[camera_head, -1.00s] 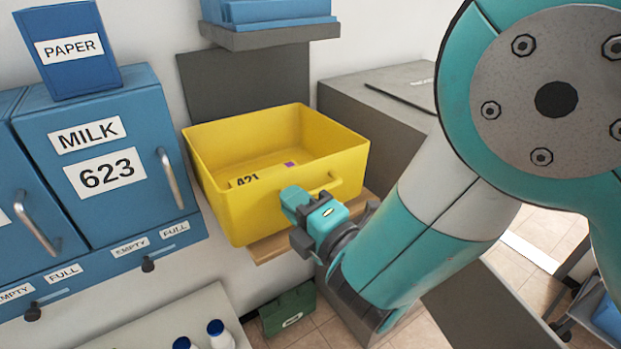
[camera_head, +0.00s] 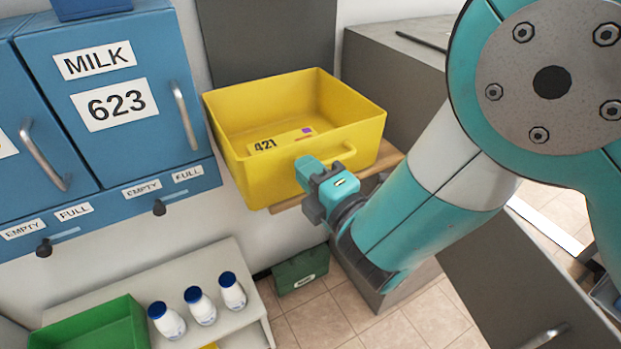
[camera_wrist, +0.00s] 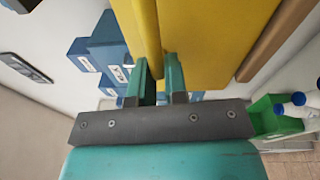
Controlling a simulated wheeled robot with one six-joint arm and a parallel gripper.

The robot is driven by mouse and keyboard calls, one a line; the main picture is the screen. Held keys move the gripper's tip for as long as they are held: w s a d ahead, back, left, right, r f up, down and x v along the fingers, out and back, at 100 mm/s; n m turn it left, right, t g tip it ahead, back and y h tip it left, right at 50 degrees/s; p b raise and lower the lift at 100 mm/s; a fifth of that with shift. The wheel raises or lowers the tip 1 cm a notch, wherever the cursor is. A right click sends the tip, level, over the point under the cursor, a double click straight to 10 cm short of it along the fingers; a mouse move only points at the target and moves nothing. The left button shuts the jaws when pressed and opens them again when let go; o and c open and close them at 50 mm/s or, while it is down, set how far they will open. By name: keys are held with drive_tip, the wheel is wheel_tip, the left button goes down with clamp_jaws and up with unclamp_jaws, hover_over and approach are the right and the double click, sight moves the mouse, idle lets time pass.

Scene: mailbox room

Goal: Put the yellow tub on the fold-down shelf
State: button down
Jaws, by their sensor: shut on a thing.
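The yellow tub (camera_head: 235,148) is a deep open box with a bar handle (camera_head: 333,158) on its front wall. A yellow item marked 421 (camera_head: 282,140) lies inside it. A wooden shelf (camera_head: 388,160) shows under the tub's right and front edges; the tub looks level on or just above it, and I cannot tell if they touch. My gripper (camera_head: 312,175) is at the tub's front wall. In the wrist view its two fingers (camera_wrist: 160,80) are closed about the yellow handle (camera_wrist: 148,35), beside the tub wall (camera_wrist: 205,30). The tub hides most of the shelf.
Blue mailboxes (camera_head: 150,125) marked MILK 623 stand left of the tub. Below, a white ledge (camera_head: 215,265) holds several white bottles (camera_head: 199,305) and a green crate (camera_head: 100,325). A grey cabinet (camera_head: 400,85) stands at the right, and a green box (camera_head: 300,270) is on the floor.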

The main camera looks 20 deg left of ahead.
drive_tip(key=shift+r, duration=0.15)
drive_tip(key=c, duration=1.1)
unclamp_jaws()
drive_tip(key=shift+f, duration=0.2)
drive_tip(key=shift+c, duration=0.2)
